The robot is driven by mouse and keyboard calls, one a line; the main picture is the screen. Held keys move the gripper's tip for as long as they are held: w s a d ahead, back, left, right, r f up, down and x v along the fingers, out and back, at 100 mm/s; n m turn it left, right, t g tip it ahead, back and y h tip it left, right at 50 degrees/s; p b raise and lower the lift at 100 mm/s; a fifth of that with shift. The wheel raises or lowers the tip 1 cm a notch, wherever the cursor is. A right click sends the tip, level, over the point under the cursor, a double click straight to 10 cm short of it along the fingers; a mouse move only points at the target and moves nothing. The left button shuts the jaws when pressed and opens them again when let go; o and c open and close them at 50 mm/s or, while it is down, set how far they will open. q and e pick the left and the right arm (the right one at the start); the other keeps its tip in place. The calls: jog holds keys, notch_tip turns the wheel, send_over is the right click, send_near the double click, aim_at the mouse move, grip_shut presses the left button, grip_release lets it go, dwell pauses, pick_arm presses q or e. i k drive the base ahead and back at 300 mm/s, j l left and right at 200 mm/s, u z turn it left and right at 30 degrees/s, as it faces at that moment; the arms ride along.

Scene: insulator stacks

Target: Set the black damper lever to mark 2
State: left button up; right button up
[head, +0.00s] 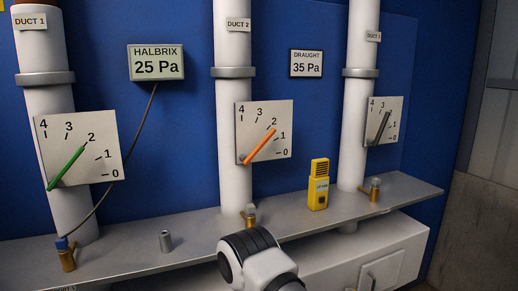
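The black damper lever (383,128) is on the white dial plate (373,135) of the right-hand duct. It slants up to the right, its tip between marks 3 and 2, close to the 2; the exact setting is hard to tell at this size. Nothing touches the lever. A white and black link of one of my arms shows at the bottom centre, well left of and below this dial. Neither gripper is in view.
A yellow handheld device (319,185) and a small grey cylinder (166,241) stand on the grey shelf (120,255). Brass fittings stand by the ducts.

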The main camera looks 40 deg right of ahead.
aim_at(374, 144)
jog(key=z, duration=1.95)
